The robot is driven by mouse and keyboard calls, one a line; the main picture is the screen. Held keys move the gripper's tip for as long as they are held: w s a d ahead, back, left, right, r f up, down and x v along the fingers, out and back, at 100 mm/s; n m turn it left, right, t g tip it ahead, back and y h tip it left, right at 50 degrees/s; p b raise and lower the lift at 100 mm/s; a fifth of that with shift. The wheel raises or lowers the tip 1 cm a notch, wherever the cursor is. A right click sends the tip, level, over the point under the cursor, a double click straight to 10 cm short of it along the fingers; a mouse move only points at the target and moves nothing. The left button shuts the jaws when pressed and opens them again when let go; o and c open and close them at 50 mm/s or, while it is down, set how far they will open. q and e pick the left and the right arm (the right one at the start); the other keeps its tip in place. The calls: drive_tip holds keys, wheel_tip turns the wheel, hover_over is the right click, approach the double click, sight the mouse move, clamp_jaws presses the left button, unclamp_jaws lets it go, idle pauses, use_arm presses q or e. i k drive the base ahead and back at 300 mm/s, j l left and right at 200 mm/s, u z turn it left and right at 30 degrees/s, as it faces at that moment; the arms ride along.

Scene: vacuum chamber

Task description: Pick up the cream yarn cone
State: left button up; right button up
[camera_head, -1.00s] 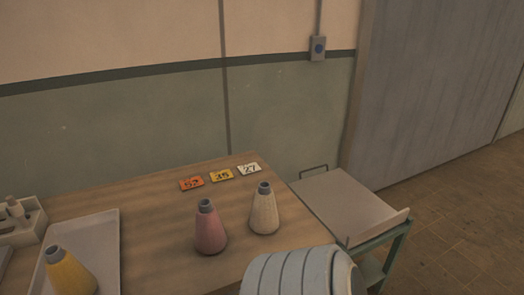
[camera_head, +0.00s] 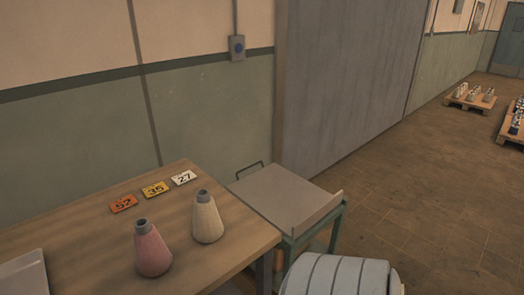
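The cream yarn cone (camera_head: 207,219) stands upright near the right end of the wooden table, with a grey tip on top. A pink yarn cone (camera_head: 152,252) with a grey tip stands upright just in front and to the left of it. The two cones stand close to each other. Neither of my grippers shows in the head view, and nothing is holding the cream cone.
Number cards 52 (camera_head: 123,203), 35 (camera_head: 155,188) and 27 (camera_head: 184,178) lie behind the cones on the table (camera_head: 85,225). A tray (camera_head: 22,276) is at the left edge. A green-framed cart (camera_head: 285,195) stands right of the table. Open floor (camera_head: 430,210) and loaded pallets (camera_head: 470,97) lie farther right.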

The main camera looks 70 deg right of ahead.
sight(207, 227)
drive_tip(key=z, duration=0.45)
drive_tip(key=j+z, duration=0.15)
drive_tip(key=z, duration=0.3)
drive_tip(key=j+z, duration=0.1)
drive_tip(key=z, duration=0.3)
drive_tip(key=j+z, duration=0.1)
drive_tip(key=z, duration=0.35)
drive_tip(key=i+j, duration=0.05)
